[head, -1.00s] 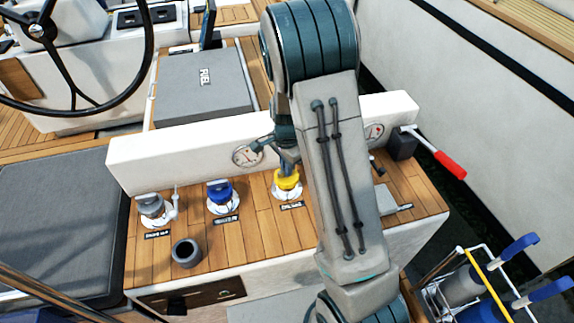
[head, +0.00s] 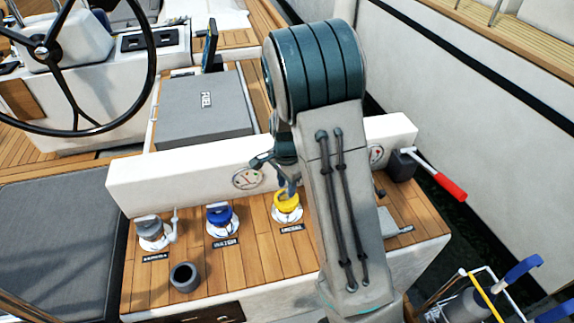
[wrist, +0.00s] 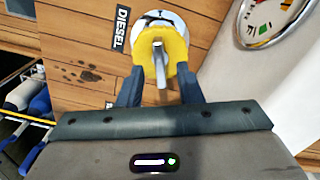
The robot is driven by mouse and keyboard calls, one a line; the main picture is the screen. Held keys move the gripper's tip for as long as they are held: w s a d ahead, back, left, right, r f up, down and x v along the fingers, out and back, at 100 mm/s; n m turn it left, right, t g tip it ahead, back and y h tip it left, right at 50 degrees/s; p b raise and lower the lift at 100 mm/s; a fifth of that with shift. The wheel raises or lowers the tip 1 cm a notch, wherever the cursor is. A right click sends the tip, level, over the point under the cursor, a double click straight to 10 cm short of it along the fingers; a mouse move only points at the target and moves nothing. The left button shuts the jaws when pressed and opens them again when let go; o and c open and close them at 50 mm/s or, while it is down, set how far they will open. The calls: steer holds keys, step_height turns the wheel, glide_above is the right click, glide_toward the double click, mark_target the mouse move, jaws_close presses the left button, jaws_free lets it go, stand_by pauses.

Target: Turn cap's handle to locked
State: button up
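The yellow cap (head: 286,201) labelled DIESEL sits on a white round fitting in the wooden deck of the console. In the wrist view the yellow cap (wrist: 148,48) is at upper centre, with a silver bar handle (wrist: 160,64) standing across its middle. My gripper (wrist: 160,80) is open, one dark finger on each side of the handle, with a gap to it. The fingertips overlap the cap's lower edges in the picture; I cannot tell whether they touch it. In the head view my gripper (head: 284,186) is right above the cap, partly hidden by my arm.
A blue cap (head: 219,216) and a grey cap (head: 150,229) stand to the left, with a dark cup (head: 185,277) in front. A white upright panel with gauges (head: 248,179) rises close behind. A red-handled lever (head: 450,186) is at the right.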

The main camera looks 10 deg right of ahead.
step_height(320, 180, up, 12)
stand_by(0.3)
steer(key=shift+f, duration=0.1)
steer(key=s+r+n+t, duration=0.1)
steer(key=s+r+n, duration=0.2)
steer(key=s+n, duration=0.3)
steer(key=s+r+n+t, duration=0.2)
steer(key=s+n, duration=0.5)
steer(key=s, duration=0.8)
steer(key=shift+s+r+n, duration=0.15)
steer(key=shift+r+n, duration=0.15)
steer(key=shift+r, duration=0.4)
steer(key=shift+d, duration=0.15)
